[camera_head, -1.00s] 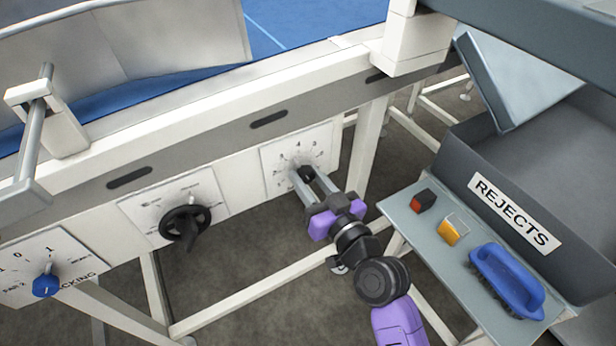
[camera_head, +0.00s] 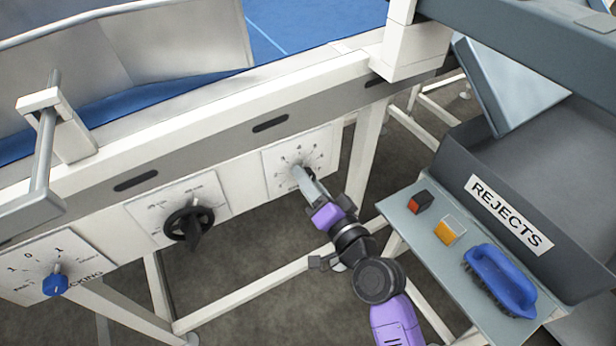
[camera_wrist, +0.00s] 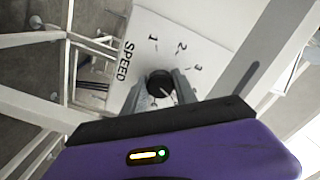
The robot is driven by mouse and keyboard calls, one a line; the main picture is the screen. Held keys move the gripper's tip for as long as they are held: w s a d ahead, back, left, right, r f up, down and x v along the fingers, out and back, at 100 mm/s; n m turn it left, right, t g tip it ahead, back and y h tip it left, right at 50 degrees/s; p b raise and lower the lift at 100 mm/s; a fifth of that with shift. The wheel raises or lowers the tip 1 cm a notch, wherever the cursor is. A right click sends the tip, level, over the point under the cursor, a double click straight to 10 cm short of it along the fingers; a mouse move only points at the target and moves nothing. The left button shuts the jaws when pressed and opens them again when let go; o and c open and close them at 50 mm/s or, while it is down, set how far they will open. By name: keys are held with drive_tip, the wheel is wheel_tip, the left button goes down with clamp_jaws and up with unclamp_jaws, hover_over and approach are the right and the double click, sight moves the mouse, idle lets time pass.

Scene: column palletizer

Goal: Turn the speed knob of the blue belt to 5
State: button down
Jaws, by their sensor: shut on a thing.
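The blue belt (camera_head: 262,50) runs along the top of a white frame. The speed panel (camera_head: 326,152) is a white plate with a numbered dial on the frame's side. In the wrist view the panel (camera_wrist: 194,40) shows the word SPEED and the numbers 1, 2 and 3; the rest of the scale is hidden or out of view. The black speed knob (camera_wrist: 160,83) sits between the fingers of my gripper (camera_wrist: 160,92), which is shut on it. A pale pointer line shows on the knob toward the lower right. In the head view my gripper (camera_head: 306,177) covers most of the knob.
A black rotary handle (camera_head: 188,223) and a blue tracking knob (camera_head: 55,284) are on panels to the left. On the right, a grey shelf (camera_head: 405,232) carries small blocks and a blue brush (camera_head: 500,280), beside the REJECTS bin (camera_head: 575,255). White frame legs stand below.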

drive_tip(key=shift+m, duration=0.6)
drive_tip(key=c, duration=1)
unclamp_jaws()
drive_tip(key=b+v, duration=0.1)
drive_tip(key=v, duration=0.7)
drive_tip(key=shift+w, duration=0.1)
